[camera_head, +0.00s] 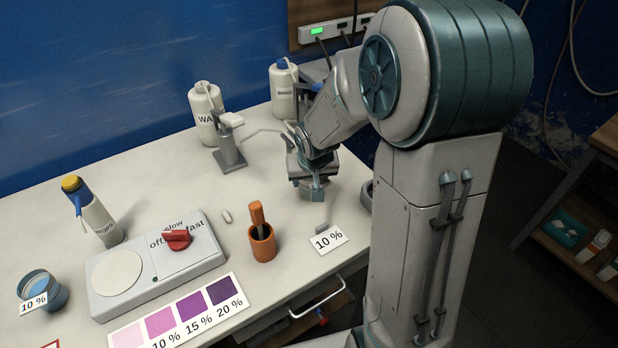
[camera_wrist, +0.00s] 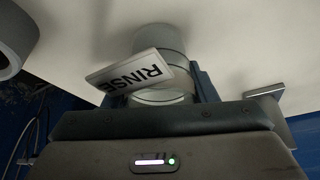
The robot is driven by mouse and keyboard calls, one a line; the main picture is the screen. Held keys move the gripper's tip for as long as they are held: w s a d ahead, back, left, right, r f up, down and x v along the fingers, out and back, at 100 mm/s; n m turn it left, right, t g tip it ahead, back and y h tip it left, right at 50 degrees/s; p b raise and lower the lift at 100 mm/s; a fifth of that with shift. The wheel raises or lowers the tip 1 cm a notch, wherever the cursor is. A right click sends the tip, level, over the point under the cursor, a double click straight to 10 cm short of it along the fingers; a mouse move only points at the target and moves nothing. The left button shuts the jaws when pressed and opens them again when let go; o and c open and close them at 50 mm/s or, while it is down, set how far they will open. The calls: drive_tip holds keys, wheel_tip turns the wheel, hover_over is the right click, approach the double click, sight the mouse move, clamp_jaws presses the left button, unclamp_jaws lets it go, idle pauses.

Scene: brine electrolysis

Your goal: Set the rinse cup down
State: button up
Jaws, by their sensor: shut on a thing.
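The rinse cup (camera_wrist: 158,40) is a pale, see-through cup with a tilted white tag reading RINSE (camera_wrist: 125,70). My gripper (camera_wrist: 163,82) is shut on it, with a blue-grey finger showing at its right side in the wrist view. In the head view my gripper (camera_head: 313,182) points down over the right part of the white table (camera_head: 200,185), and my arm and gripper mostly hide the cup there. I cannot tell whether the cup's base touches the table.
A grey stand (camera_head: 228,155) and wash bottle (camera_head: 206,110) stand behind left; another bottle (camera_head: 284,90) stands behind. An orange holder (camera_head: 262,243) and 10 % card (camera_head: 328,239) lie in front. A grey cylinder (camera_wrist: 12,40) is near the cup. The stirrer (camera_head: 157,265) is further left.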

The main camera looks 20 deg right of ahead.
drive_tip(key=shift+f, duration=0.15)
drive_tip(key=o, duration=1.1)
drive_tip(key=shift+s+r, duration=0.1)
drive_tip(key=shift+r, duration=0.4)
drive_tip(key=v, duration=1.1)
drive_tip(key=shift+p, duration=0.3)
drive_tip(key=shift+s+r, duration=0.2)
drive_tip(key=shift+s, duration=0.1)
drive_tip(key=s+g, duration=0.1)
drive_tip(key=s, duration=1.4)
drive_tip(key=shift+s+r+n+g, duration=0.3)
drive_tip(key=shift+s+n+g, duration=0.1)
